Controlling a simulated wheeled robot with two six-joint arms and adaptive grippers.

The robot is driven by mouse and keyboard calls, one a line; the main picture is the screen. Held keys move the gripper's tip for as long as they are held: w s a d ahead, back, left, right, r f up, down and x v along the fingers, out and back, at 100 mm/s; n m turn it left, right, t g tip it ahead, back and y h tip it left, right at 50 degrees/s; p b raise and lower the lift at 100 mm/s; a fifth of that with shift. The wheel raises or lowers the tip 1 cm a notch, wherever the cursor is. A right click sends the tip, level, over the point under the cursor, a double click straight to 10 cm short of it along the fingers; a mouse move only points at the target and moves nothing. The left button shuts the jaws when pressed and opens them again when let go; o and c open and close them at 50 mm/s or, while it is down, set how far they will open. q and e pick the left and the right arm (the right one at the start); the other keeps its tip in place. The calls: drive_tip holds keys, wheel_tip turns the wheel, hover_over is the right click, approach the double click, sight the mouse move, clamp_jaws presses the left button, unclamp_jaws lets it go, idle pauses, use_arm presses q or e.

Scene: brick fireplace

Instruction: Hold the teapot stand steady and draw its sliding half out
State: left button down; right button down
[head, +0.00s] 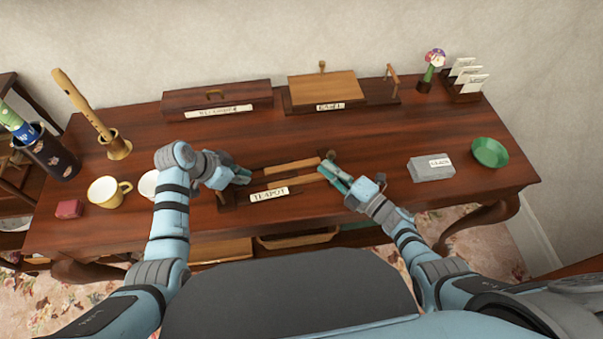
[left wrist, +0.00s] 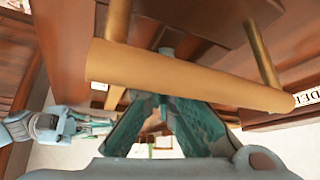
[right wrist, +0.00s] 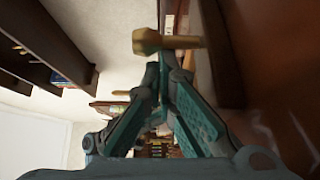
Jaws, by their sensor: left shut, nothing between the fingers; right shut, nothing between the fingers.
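The teapot stand (head: 232,197) is a dark wooden base at the middle front of the table, with a TEAPOT label (head: 269,194) and light wooden bars (head: 291,166). My left gripper (head: 244,177) is shut and empty at the stand's left end. In the left wrist view a light round bar (left wrist: 190,77) crosses in front of its fingers and hides part of them. My right gripper (head: 327,167) is shut and empty at the stand's right end. In the right wrist view a wooden knob (right wrist: 148,41) lies at its fingertips; contact is unclear. The grippers cover both ends of the stand.
Behind stand a dark wooden box (head: 180,103) and a light-topped stand (head: 325,87). A yellow mug (head: 103,191) and a white cup (head: 148,184) are at left. A grey block (head: 431,171) and a green dish (head: 490,152) are at right.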

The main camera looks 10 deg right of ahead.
use_arm(q)
drive_tip(key=shift+s+f, duration=0.1)
drive_tip(key=shift+f, duration=0.05)
use_arm(e)
drive_tip(key=d, duration=0.3)
drive_tip(key=shift+w, duration=0.15)
drive_tip(key=a, duration=0.1)
drive_tip(key=s+a, duration=0.1)
drive_tip(key=a, duration=0.1)
drive_tip(key=shift+s+a, duration=0.2)
drive_tip(key=shift+a, duration=0.1)
drive_tip(key=v, duration=1)
drive_tip(key=shift+a, duration=0.1)
drive_tip(key=shift+r, duration=0.1)
